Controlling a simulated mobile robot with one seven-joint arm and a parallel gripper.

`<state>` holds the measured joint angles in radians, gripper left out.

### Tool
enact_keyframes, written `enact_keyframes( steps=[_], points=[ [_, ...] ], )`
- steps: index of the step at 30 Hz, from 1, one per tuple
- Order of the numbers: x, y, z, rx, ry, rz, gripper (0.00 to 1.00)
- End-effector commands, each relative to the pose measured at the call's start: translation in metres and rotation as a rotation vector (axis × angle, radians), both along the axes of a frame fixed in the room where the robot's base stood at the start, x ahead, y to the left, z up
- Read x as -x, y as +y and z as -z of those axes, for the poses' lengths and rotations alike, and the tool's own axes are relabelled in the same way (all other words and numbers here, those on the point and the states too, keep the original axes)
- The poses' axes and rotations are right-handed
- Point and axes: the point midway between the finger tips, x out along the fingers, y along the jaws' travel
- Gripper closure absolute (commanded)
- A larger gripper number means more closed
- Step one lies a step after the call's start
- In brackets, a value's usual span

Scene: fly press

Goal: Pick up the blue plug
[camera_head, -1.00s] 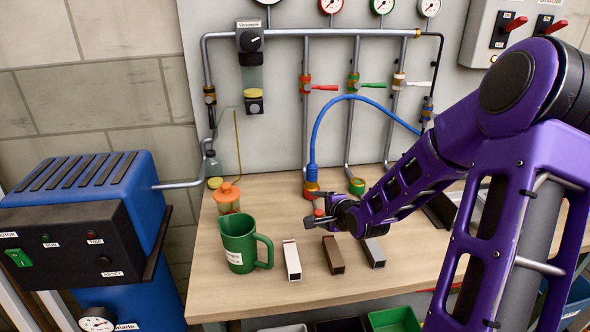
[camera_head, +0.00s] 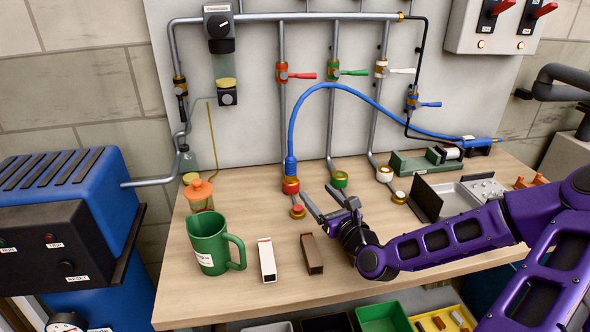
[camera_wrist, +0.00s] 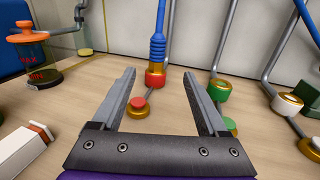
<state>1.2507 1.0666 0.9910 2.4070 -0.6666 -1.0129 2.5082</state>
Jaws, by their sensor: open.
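A blue plug (camera_head: 291,167) on the end of a blue hose stands upright at the red-and-brass socket (camera_head: 291,186) at the back of the bench. In the wrist view the ribbed blue plug (camera_wrist: 157,48) is centred ahead, above the red ring. My gripper (camera_head: 315,190) is open and empty, low over the bench, with its fingers pointing toward the socket. In the wrist view the gripper (camera_wrist: 158,74) shows two spread fingers framing the socket and plug from in front; contact is not visible.
A small red-topped brass fitting (camera_head: 298,211) sits in front of the socket. A green-and-brass socket (camera_head: 340,180) stands to its right. A green jug (camera_head: 212,245), white block (camera_head: 267,260) and brown block (camera_head: 312,254) stand nearer the front left. A metal tray (camera_head: 470,192) lies right.

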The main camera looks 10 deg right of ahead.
Motion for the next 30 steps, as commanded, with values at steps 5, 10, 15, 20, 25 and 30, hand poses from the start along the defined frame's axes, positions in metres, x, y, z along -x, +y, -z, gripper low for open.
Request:
enact_keyframes(
  steps=[5,10,15,20,25,30],
  points=[
    [-0.038,0.012,0.001,0.006,-0.002,-0.005,0.23],
    [-0.073,0.022,0.000,0.006,-0.002,-0.004,0.23],
    [-0.094,0.026,0.001,0.005,0.001,-0.002,0.23],
    [-0.103,0.029,0.001,0.005,0.001,-0.002,0.23],
    [-0.124,0.039,0.002,0.006,0.000,-0.004,0.23],
    [-0.144,0.044,0.002,0.006,0.000,-0.002,0.23]
  ],
)
